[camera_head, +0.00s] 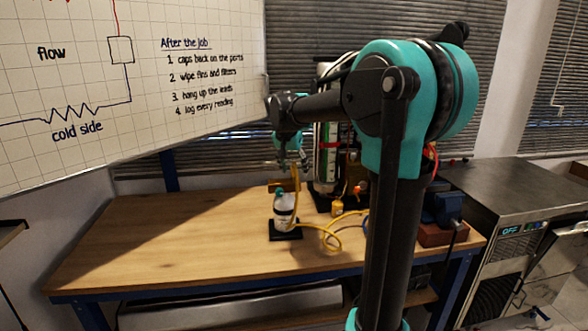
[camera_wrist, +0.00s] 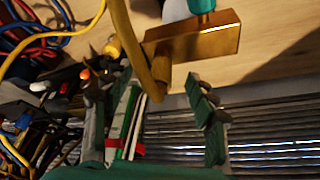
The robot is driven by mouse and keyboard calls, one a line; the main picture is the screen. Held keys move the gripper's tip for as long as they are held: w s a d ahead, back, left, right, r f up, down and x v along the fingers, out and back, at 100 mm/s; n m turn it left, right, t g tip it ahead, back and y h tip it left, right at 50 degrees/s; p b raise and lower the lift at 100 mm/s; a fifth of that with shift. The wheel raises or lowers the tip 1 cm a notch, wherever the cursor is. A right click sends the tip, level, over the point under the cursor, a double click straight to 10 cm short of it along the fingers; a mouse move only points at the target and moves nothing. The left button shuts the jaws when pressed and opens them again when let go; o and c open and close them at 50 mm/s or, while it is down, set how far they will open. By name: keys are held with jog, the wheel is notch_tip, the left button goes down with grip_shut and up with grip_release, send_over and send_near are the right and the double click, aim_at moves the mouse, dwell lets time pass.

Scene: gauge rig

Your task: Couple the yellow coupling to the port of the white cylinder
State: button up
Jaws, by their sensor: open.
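The white cylinder (camera_head: 284,212) stands upright on a small black base on the bench, with a teal part on top. A pale round part of it seems to show at the top of the wrist view (camera_wrist: 174,9), beside a teal knob (camera_wrist: 201,5). A yellow hose (camera_wrist: 130,45) hangs beside a brass-coloured block (camera_wrist: 215,38). Its yellow end (camera_wrist: 158,85), seemingly the coupling, lies in line between my fingers. My gripper (camera_wrist: 161,88) is open, its two fingers apart on either side of that end. In the head view my gripper (camera_head: 286,155) is above the cylinder.
Yellow hose loops (camera_head: 333,238) lie on the bench (camera_head: 160,235) right of the cylinder. A rig with tubes and cables (camera_head: 328,150) stands behind. A blue vise (camera_head: 445,208) sits at the right end. The bench's left side is clear.

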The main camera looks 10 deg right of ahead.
jog(key=shift+r, duration=0.1)
jog(key=v, duration=1.2)
dwell(0.8)
